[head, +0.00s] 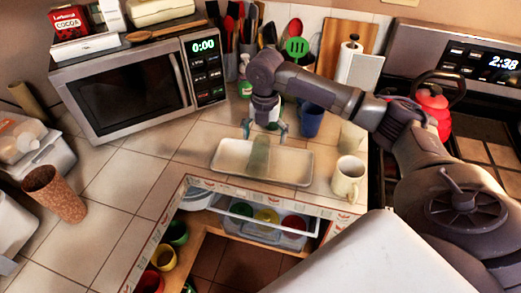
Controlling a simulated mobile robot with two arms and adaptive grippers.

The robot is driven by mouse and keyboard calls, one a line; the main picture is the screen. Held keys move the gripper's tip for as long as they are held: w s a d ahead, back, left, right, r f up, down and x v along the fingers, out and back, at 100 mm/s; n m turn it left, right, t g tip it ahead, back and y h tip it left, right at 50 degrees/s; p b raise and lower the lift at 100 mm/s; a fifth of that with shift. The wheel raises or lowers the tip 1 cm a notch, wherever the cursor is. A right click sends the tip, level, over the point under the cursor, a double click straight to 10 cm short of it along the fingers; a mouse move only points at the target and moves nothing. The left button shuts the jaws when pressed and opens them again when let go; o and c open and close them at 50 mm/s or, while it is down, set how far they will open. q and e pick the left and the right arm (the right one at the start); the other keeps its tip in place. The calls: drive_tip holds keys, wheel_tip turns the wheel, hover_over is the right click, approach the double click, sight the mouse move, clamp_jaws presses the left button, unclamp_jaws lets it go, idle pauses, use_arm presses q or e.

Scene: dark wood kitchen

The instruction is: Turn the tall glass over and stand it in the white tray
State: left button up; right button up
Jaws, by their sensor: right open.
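The tall glass (260,156) is greenish and see-through. It is in the white tray (295,167), near its middle; I cannot tell which end is its mouth. The tray lies on the tiled counter near its front edge. My right gripper (265,131) points down just behind and above the glass, its two fingers spread apart. No finger appears closed on the glass. My left gripper is not in view.
A cream mug (347,180) stands right of the tray, with a pale cup (352,138) and a blue cup (312,119) behind. The microwave (125,88) is at the back left. An open drawer (268,222) with coloured cups sits below the counter edge. Tiles left of the tray are clear.

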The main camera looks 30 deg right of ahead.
sight(261, 146)
drive_tip(key=shift+w+f, duration=0.2)
drive_tip(key=shift+f, duration=0.35)
drive_tip(key=shift+w+f, duration=0.2)
drive_tip(key=shift+f, duration=0.35)
drive_tip(key=shift+a+f+p, duration=0.2)
drive_tip(key=shift+f+p, duration=0.2)
drive_tip(key=shift+f, duration=0.2)
drive_tip(key=shift+a+f+p, duration=0.2)
drive_tip(key=shift+f+p, duration=0.15)
drive_tip(key=shift+f, duration=1.7)
drive_tip(key=c, duration=1.5)
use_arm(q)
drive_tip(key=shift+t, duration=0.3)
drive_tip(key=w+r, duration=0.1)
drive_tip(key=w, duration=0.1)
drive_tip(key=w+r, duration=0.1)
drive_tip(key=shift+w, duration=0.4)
use_arm(e)
drive_tip(key=shift+r, duration=0.1)
drive_tip(key=shift+r, duration=0.1)
